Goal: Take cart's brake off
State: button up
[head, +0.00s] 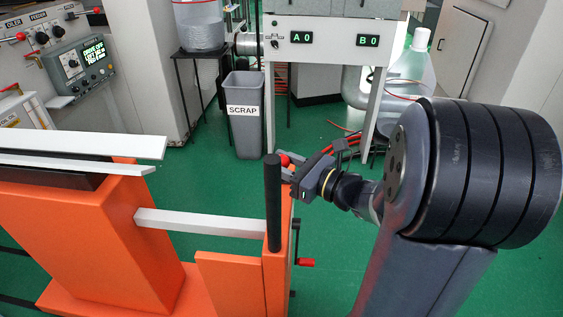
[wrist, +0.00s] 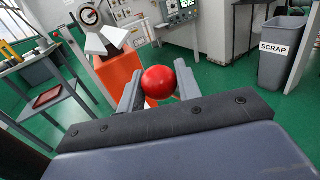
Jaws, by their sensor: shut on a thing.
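The orange cart (head: 95,230) fills the lower left of the head view, and part of it shows behind my gripper in the wrist view (wrist: 118,82). A red ball knob (head: 284,160) is at the cart's right end, beside the upright black bar. In the wrist view the red ball knob (wrist: 158,82) sits between the two grey fingers. My gripper (wrist: 160,72) is shut on this knob; in the head view my gripper (head: 289,165) is partly hidden by the black bar (head: 273,203). The knob's stem is hidden. I cannot tell the brake's setting.
A small crank with a red grip (head: 305,262) sticks out from the cart's right side, below my gripper. A grey scrap bin (head: 243,130) stands on the green floor behind. A side table (wrist: 52,98) is at the left in the wrist view.

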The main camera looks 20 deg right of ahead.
grip_shut()
jog(key=shift+r+p, duration=0.15)
jog(key=shift+p, duration=0.2)
